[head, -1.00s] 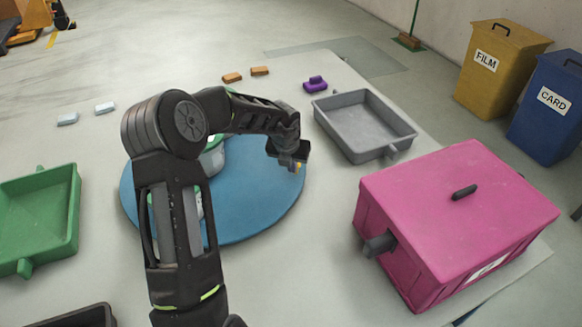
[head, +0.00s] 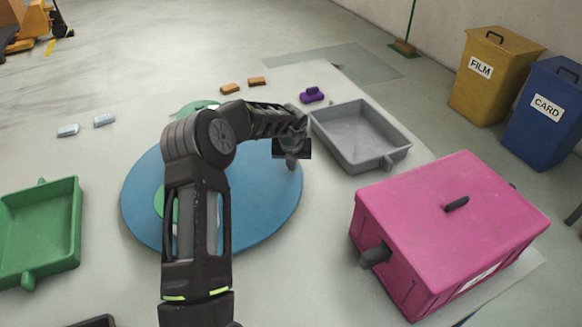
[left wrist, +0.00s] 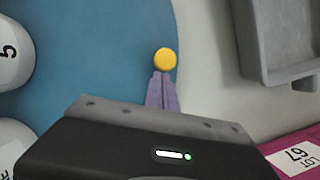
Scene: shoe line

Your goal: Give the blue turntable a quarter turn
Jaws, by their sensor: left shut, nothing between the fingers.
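The blue turntable (head: 268,205) lies flat in the middle of the table in the head view; my left arm covers part of it. In the left wrist view it fills the left (left wrist: 100,50). A yellow round knob (left wrist: 166,59) shows near its rim there; in the head view my gripper hides it. My left gripper (head: 292,163) is shut and empty over the right part of the turntable. Its fingertips (left wrist: 163,78) are right beside the knob; I cannot tell whether they touch. White rounded containers (left wrist: 12,55) stand on the turntable. My right gripper is not in view.
A grey tray (head: 360,130) stands right of the turntable, with a pink lidded box (head: 450,215) nearer. A green tray (head: 40,225) is at the left. A purple piece (head: 311,95), orange blocks (head: 257,81) and pale blocks (head: 68,131) lie farther back.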

